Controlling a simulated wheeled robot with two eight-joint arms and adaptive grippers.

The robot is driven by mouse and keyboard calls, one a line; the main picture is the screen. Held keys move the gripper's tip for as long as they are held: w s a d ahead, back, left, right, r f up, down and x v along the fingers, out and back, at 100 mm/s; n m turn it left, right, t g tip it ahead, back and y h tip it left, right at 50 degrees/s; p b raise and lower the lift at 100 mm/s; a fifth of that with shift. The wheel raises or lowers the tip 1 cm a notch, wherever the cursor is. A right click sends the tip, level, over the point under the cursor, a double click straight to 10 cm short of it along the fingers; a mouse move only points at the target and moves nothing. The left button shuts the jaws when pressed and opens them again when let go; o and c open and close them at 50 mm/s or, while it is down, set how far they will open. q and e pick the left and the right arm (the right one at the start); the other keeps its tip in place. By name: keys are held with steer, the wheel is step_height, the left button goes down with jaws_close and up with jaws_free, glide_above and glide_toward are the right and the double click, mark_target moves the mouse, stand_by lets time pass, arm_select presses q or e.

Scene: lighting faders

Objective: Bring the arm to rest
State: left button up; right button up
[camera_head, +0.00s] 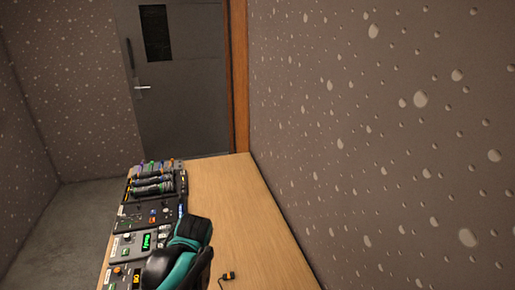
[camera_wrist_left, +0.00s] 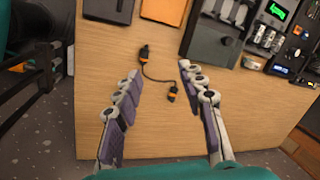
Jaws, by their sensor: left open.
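My left gripper (camera_wrist_left: 158,72) is open and empty in the left wrist view, its two purple-padded fingers spread apart above the bare wooden desk (camera_wrist_left: 160,140). A short black cable (camera_wrist_left: 157,77) with orange-banded ends lies on the desk between and beyond the fingertips, apart from them as far as I can tell. In the head view, a teal and black section of my arm (camera_head: 188,248) covers part of the desk and consoles. The gripper's fingers are hidden there. My right gripper is in neither view.
A row of black control consoles (camera_head: 155,215) runs along the desk's left side, with lit green displays and coloured knobs. Several dark handheld items (camera_head: 153,178) sit at the far end. A speckled wall (camera_head: 380,130) borders the desk's right. The desk's right half (camera_head: 225,195) is largely clear.

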arm_select(q)
steer(key=s+r+n+t+h, duration=0.1)
steer(key=s+n+t+h, duration=0.1)
steer(key=s+n+t, duration=0.3)
steer(key=s+n, duration=0.4)
steer(key=s, duration=0.1)
steer(key=shift+o, duration=0.6)
steer(key=shift+r, duration=0.1)
